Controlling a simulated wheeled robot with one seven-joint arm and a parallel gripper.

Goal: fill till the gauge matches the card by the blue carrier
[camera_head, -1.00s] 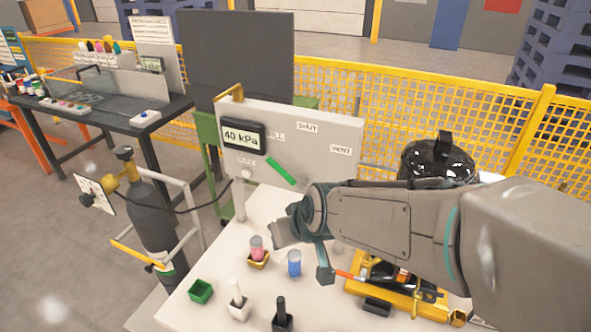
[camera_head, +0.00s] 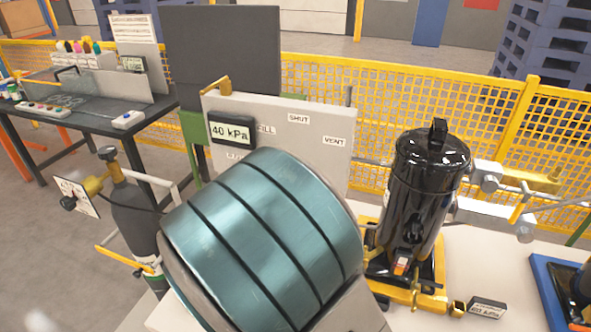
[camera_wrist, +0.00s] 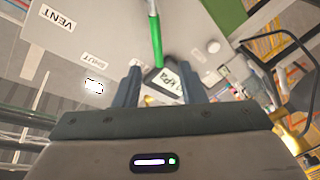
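The gauge (camera_head: 230,131) on the grey panel (camera_head: 335,170) reads 40 kPa; its display also shows upside down in the wrist view (camera_wrist: 172,84). The panel bears FILL, SHUT and VENT labels. The green lever (camera_wrist: 155,38) shows in the wrist view; my arm hides it in the head view. My gripper (camera_wrist: 162,70) is open, and the lever's end appears between its fingertips; I cannot tell whether they touch. The blue carrier (camera_head: 541,266) is at the right edge. A small card (camera_head: 488,308) lies left of it, its figures too small to read surely.
A black vessel (camera_head: 425,190) stands in a yellow carrier (camera_head: 440,300) right of my arm. A gas cylinder (camera_head: 135,215) stands left of the white table. Yellow mesh fencing (camera_head: 360,90) runs behind. My arm covers the table's middle and front.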

